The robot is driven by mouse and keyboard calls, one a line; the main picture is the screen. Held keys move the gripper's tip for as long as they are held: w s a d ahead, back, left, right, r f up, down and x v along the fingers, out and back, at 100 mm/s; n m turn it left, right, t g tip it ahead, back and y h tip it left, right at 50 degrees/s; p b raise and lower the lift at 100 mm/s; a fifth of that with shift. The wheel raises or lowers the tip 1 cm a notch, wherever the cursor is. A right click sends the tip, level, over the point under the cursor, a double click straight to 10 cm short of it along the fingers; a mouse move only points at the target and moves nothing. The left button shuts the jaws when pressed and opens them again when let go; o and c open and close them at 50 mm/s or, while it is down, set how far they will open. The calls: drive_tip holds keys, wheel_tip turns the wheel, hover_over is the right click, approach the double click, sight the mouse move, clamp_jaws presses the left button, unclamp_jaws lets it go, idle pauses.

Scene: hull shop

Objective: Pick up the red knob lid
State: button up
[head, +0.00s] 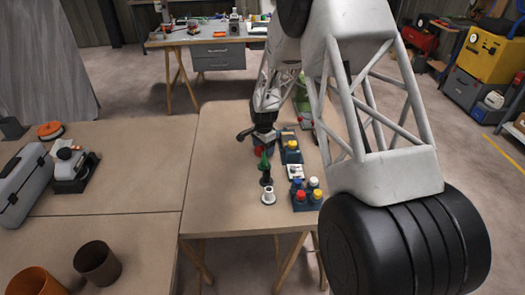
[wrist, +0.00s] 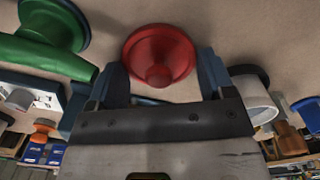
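The red knob lid (wrist: 158,52) is a round disc with a small central knob, seen in the wrist view just beyond my fingertips. In the head view the lid (head: 258,150) shows as a small red patch on the table below my gripper (head: 256,137), partly hidden by it. In the wrist view my gripper (wrist: 163,82) has its two dark fingers wide apart, one towards each side of the lid. Gaps show between the fingers and the knob. How high the fingertips are above the lid is hard to tell.
A green pointed object (head: 264,165) and a white flanged piece (head: 268,195) stand close in front. To the right are a blue holder with a yellow top (head: 291,150) and a holder of coloured caps (head: 307,198). The table (head: 220,190) is clear to the left.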

drive_tip(key=shift+c, duration=1)
drive_tip(key=shift+r, duration=0.15)
wheel_tip(320, 180, up, 10)
drive_tip(key=shift+f, duration=0.15)
drive_tip(key=shift+w, duration=0.15)
drive_tip(key=w+r, duration=0.1)
drive_tip(key=w, duration=0.9)
drive_tip(key=shift+w+d+r, duration=0.15)
drive_tip(key=shift+d+r, duration=0.1)
drive_tip(key=shift+r, duration=0.1)
drive_tip(key=shift+f, duration=0.15)
drive_tip(key=shift+f, duration=3)
drive_tip(key=shift+f, duration=0.2)
idle(0.3)
